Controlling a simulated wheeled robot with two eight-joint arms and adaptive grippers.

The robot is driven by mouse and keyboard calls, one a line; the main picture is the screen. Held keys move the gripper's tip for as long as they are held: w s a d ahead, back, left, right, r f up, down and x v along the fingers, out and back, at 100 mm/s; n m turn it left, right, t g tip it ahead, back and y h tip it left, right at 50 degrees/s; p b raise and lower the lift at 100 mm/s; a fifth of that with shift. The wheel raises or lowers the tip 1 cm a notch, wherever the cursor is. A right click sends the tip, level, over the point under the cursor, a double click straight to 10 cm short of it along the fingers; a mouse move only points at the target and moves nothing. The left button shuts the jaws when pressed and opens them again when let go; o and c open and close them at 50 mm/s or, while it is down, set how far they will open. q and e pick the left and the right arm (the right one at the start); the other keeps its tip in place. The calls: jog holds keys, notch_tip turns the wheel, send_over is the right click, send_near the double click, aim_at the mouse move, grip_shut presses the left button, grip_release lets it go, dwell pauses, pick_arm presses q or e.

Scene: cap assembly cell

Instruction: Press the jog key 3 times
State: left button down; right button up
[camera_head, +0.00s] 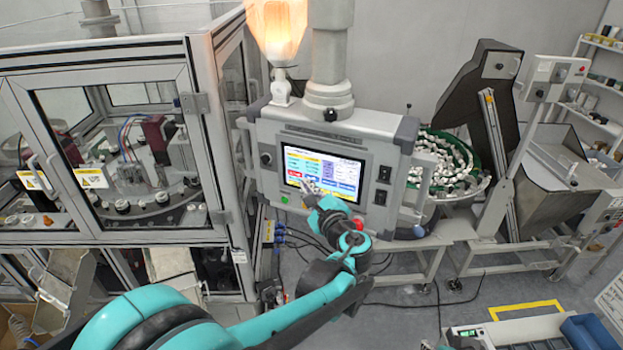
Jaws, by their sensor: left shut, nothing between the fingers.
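A grey control panel (262,157) hangs from a post in the middle of the view, with a lit touchscreen (322,168) showing coloured keys. My teal left arm comes in from the bottom left. Its gripper (306,184) is shut and empty, in front of the lower left part of the screen. I cannot tell whether the fingertips touch the glass. The gripper covers some of the lower keys, and the key labels are too small to read, so I cannot tell which is the jog key. My right gripper is not in view.
A green button (284,199), a red button (357,223) and black switches (384,173) sit on the panel around the screen. A glazed machine cell (110,150) stands at left. A bowl feeder (446,165) with white caps stands at right. An orange lamp (277,28) glows above.

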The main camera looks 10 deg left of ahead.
pick_arm(q)
jog(key=shift+w, duration=0.1)
jog(key=shift+w+d, duration=0.1)
jog(key=shift+w, duration=0.25)
jog(key=shift+w+b, duration=0.25)
jog(key=shift+b, duration=0.05)
dwell(0.4)
jog(key=shift+s, duration=0.75)
jog(key=s, duration=0.2)
jog(key=s+a, duration=0.1)
jog(key=s, duration=0.1)
jog(key=shift+s, duration=0.4)
